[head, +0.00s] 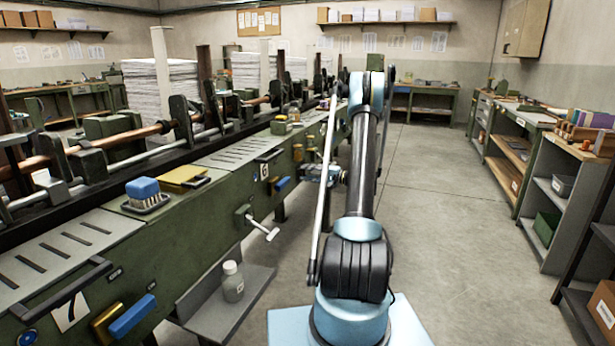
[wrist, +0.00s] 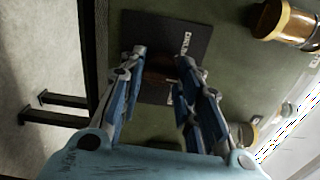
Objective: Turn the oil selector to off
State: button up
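In the wrist view, a dark square plate (wrist: 195,30) with white lettering, only partly readable, is fixed to the green machine side. A dark brown knob (wrist: 160,72) sits on it, partly shadowed; I take it as the oil selector. My gripper (wrist: 161,58) is open, one blue finger on each side of the knob; I cannot tell whether either touches it. In the head view, my gripper (head: 332,174) is beside the green machine, past my arm, and the selector cannot be made out there.
A brass-coloured cylinder (wrist: 287,25) sticks out near the plate in the wrist view. The long green machine (head: 215,190) runs along the left, with a white-handled valve (head: 258,222) and a shelf holding a bottle (head: 232,281). The floor (head: 440,200) to the right is clear.

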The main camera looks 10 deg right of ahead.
jog(key=shift+c, duration=1.1)
jog(key=shift+f+n, duration=0.1)
jog(key=shift+n, duration=0.2)
jog(key=o, duration=1.1)
jog(key=v, duration=1.2)
